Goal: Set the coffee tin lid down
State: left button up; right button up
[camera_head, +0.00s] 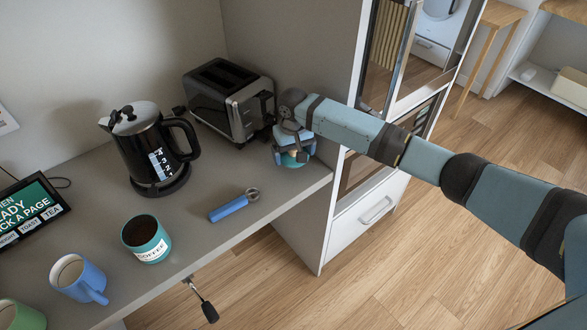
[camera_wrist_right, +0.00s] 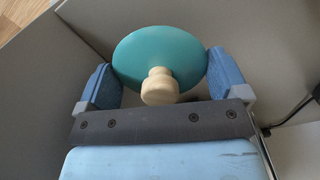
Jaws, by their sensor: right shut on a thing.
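The coffee tin lid (camera_wrist_right: 160,50) is a teal disc with a pale wooden knob (camera_wrist_right: 160,87). My right gripper (camera_wrist_right: 162,75) is shut on it, with a blue finger at either side of its rim. In the head view, my right gripper (camera_head: 293,146) points down at the counter's right end, beside the toaster. A teal sliver of the lid shows under it; I cannot tell whether it touches the counter. The open coffee tin (camera_head: 147,241), teal with a white label and dark coffee inside, stands near the front edge. My left gripper is out of view.
A black toaster (camera_head: 230,98) and kettle (camera_head: 152,150) stand at the back of the counter (camera_head: 232,175). A blue-handled scoop (camera_head: 234,204) lies in the middle. A blue mug (camera_head: 80,279) and a screen (camera_head: 30,212) are at left. A white cabinet borders the right end.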

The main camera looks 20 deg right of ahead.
aim_at(294, 161)
jog(key=shift+f+b, duration=0.4)
jog(key=shift+f, duration=0.1)
notch_tip(294, 161, down, 3)
jog(key=b, duration=0.3)
jog(key=shift+r, duration=0.25)
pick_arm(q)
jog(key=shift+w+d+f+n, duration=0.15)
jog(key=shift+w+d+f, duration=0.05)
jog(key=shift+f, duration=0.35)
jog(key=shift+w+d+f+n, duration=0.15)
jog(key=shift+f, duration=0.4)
pick_arm(e)
jog(key=o, duration=0.7)
pick_arm(q)
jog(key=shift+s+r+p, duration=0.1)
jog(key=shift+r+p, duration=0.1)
jog(key=shift+p, duration=0.3)
pick_arm(e)
notch_tip(294, 161, up, 12)
jog(key=shift+r, duration=0.1)
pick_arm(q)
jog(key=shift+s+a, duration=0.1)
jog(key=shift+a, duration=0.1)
